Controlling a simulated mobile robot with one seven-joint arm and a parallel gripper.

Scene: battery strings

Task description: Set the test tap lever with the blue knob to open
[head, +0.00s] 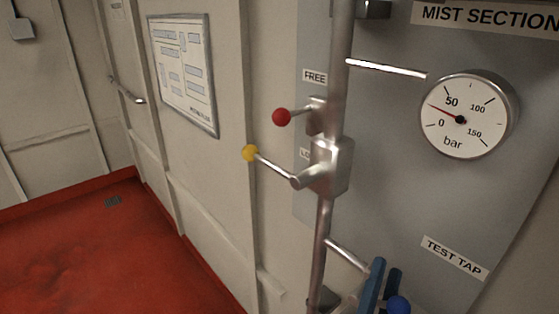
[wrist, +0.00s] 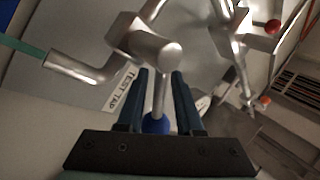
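The test tap lever's blue knob (head: 398,306) shows at the bottom edge of the head view, below the TEST TAP label (head: 455,257). In the wrist view the lever's metal rod (wrist: 160,92) runs from the round valve body (wrist: 155,52) to the blue knob (wrist: 156,125). My gripper (wrist: 160,75) has its two dark blue fingers apart, one on each side of the rod and knob. A gap shows beside the rod; contact with the knob cannot be told. In the head view the fingers (head: 383,284) are beside the knob, and the lower valve is mostly cut off.
A vertical pipe (head: 341,75) carries a valve with a yellow-knobbed lever (head: 250,153). A red knob (head: 281,117) is just above it, near the FREE label. A pressure gauge (head: 468,115) is on the panel at right. Red floor (head: 85,250) is clear at left.

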